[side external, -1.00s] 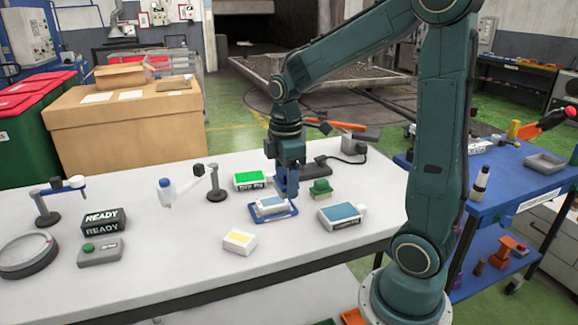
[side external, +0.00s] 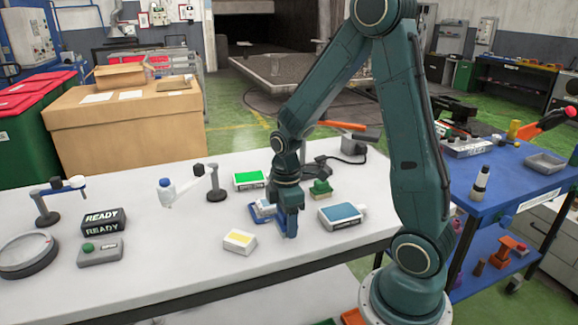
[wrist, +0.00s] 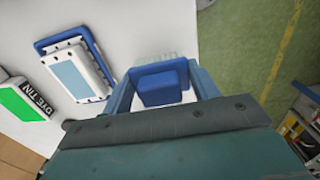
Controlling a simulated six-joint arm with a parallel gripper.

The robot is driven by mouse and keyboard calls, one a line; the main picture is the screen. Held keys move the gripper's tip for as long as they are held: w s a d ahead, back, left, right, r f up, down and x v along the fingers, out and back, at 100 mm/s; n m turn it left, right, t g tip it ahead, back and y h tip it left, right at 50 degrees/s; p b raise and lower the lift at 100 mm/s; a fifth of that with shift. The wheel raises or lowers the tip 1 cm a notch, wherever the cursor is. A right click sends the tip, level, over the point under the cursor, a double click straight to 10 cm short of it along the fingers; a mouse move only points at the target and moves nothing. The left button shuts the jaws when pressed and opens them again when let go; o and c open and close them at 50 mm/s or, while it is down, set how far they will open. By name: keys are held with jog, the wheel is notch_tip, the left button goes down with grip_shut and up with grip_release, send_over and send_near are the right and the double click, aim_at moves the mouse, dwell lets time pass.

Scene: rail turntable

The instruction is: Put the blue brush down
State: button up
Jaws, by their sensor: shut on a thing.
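My gripper (side external: 288,230) is shut on the blue brush (wrist: 163,86). In the wrist view the brush's blue block sits between my fingers, with pale bristles showing beyond it. In the side view the fingers hide most of the brush. It is over the white table, near the front edge; I cannot tell whether it touches the tabletop. The blue tray (side external: 256,216) with a light-blue-topped pad on it is just behind and left of my gripper. The tray also shows at the upper left of the wrist view (wrist: 40,46).
A blue-labelled tin (side external: 342,215) stands to the right, a yellow-labelled one (side external: 240,241) to the left, and a green-labelled one (side external: 250,180) behind. A green-topped block (side external: 320,188) is behind right. The white table (side external: 180,270) is bare at front left.

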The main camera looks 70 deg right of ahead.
jog(key=shift+f, duration=1.75)
jog(key=shift+f, duration=0.15)
jog(key=o, duration=0.9)
jog(key=shift+o, duration=0.2)
notch_tip(320, 180, up, 12)
jog(key=shift+r, duration=0.15)
jog(key=shift+a, duration=0.1)
